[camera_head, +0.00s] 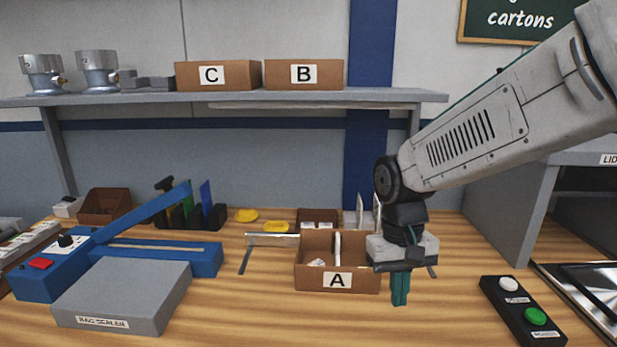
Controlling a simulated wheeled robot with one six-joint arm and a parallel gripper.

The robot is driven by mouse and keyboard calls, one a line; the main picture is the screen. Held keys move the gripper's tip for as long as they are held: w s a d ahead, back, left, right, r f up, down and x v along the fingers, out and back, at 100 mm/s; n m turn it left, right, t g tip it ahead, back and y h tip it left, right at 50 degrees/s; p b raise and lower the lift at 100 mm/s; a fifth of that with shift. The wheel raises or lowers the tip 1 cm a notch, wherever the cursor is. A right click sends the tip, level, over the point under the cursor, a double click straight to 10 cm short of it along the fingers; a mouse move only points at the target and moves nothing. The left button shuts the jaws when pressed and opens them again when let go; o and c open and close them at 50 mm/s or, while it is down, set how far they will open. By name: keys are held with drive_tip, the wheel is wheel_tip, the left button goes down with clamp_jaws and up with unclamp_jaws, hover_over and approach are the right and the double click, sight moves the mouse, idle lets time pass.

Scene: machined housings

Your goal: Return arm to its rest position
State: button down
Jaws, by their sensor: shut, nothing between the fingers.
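My arm reaches in from the upper right, its forearm sloping down to the left over the bench. My gripper (400,302) points straight down at the right front corner of the carton marked A (308,277). Its teal fingers are shut together with nothing between them. Carton A is open on top, with a white divider and a small pale item inside. The gripper body hides part of its right side. I cannot tell if the fingers touch the bench.
A blue bag sealer (165,255) with a grey platform (125,292) stands at left. A black button box (522,312) lies at right, beside a metal tray (598,290). Cartons C (219,75) and B (304,75) sit on the shelf (400,96). The bench front centre is clear.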

drive_tip(key=s+d+r+t, duration=0.1)
drive_tip(key=s+d+r, duration=0.1)
drive_tip(key=s, duration=0.4)
drive_tip(key=s+d+r+m+t, duration=0.1)
drive_tip(key=s+d+r, duration=0.1)
drive_tip(key=s+d, duration=0.3)
drive_tip(key=s+d+r+t, duration=0.1)
drive_tip(key=s+d+r, duration=0.2)
drive_tip(key=s, duration=0.4)
drive_tip(key=shift+s+d, duration=0.2)
drive_tip(key=shift+s, duration=0.05)
